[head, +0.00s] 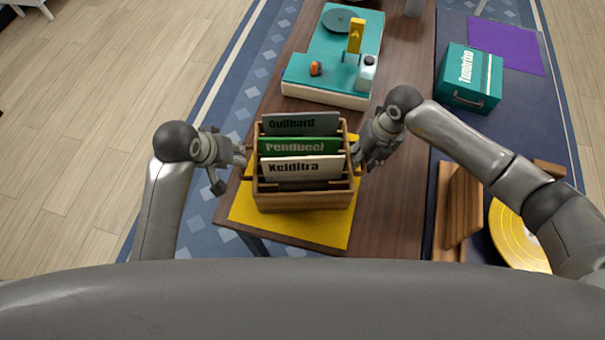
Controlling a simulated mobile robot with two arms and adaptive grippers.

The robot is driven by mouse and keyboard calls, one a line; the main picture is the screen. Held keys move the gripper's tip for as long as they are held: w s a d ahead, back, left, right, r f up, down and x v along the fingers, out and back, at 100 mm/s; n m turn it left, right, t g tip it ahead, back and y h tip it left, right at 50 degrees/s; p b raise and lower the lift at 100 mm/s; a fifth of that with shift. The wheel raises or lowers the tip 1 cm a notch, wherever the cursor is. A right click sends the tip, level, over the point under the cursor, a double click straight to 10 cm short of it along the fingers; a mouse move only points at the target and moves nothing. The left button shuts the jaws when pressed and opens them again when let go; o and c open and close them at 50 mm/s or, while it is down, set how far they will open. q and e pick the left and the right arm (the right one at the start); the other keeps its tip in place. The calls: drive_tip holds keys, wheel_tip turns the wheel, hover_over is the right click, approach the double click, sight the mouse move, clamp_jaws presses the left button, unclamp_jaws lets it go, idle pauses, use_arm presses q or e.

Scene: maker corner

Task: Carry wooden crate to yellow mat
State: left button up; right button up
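The wooden crate (300,201) sits upright on the yellow mat (337,229), near the end of the brown table. It holds upright cards or sleeves: a grey one (300,124), a green one (298,146) and a white one (302,168). My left gripper (232,171) is beside the crate's left side, its fingers spread apart with nothing seen between them. My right gripper (366,161) is close to the crate's right side, its fingers apart and pointing down. Whether either one touches the crate is hard to tell. The crate hides much of the mat.
A teal-topped turntable unit (323,71) stands farther back on the brown table (397,205). To the right, a dark blue surface bears a teal box (468,78), a purple mat (507,42), a wooden stand (457,207) and a gold disc (516,238).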

wheel_tip(320, 180, up, 11)
drive_tip(key=d, duration=0.2)
idle(0.6)
